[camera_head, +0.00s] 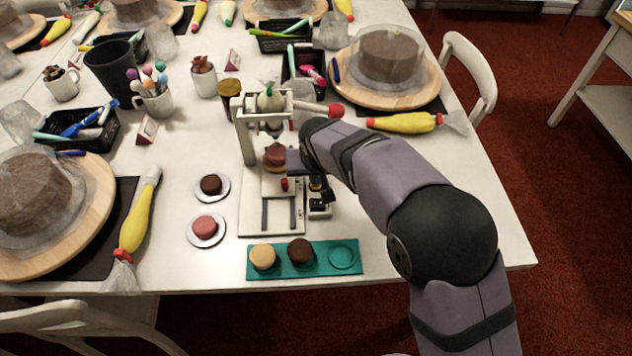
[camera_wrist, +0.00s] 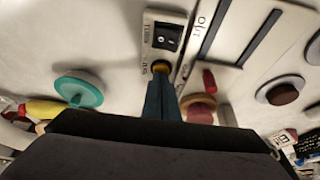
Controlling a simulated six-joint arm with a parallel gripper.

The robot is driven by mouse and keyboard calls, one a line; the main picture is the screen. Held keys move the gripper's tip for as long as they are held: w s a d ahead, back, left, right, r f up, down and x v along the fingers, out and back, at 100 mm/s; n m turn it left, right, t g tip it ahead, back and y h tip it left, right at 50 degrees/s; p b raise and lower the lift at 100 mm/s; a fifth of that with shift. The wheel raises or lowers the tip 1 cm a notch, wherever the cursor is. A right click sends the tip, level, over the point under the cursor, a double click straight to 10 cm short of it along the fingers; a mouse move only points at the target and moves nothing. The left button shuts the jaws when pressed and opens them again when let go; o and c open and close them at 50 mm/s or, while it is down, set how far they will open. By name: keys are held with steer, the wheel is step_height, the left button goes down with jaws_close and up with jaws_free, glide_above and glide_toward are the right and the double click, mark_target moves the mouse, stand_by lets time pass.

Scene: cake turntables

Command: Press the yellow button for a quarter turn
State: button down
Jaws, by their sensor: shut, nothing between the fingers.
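The yellow button (camera_wrist: 161,67) sits at the near end of a small white control box (camera_wrist: 163,38) marked TURN, beside a black switch. In the wrist view my gripper (camera_wrist: 161,78) is shut, its blue fingertips at the button's edge and partly covering it. I cannot tell whether they touch it or whether it is pressed. In the head view my gripper (camera_head: 318,184) is over the box (camera_head: 319,208), right of the white machine. A pink cake (camera_head: 277,155) sits on the machine under its frame, partly hidden by my wrist.
A teal tray (camera_head: 322,271) with two small cakes lies in front. Two saucers with a dark cake (camera_head: 211,184) and a pink cake (camera_head: 204,226) stand left. The machine's frame (camera_head: 246,130) and a red-ended lever (camera_head: 334,111) rise close to my arm.

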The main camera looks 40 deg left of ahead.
mark_target(316, 186)
steer(key=shift+r, duration=0.1)
stand_by(0.3)
step_height(316, 186, up, 7)
steer(key=p, duration=0.5)
stand_by(1.3)
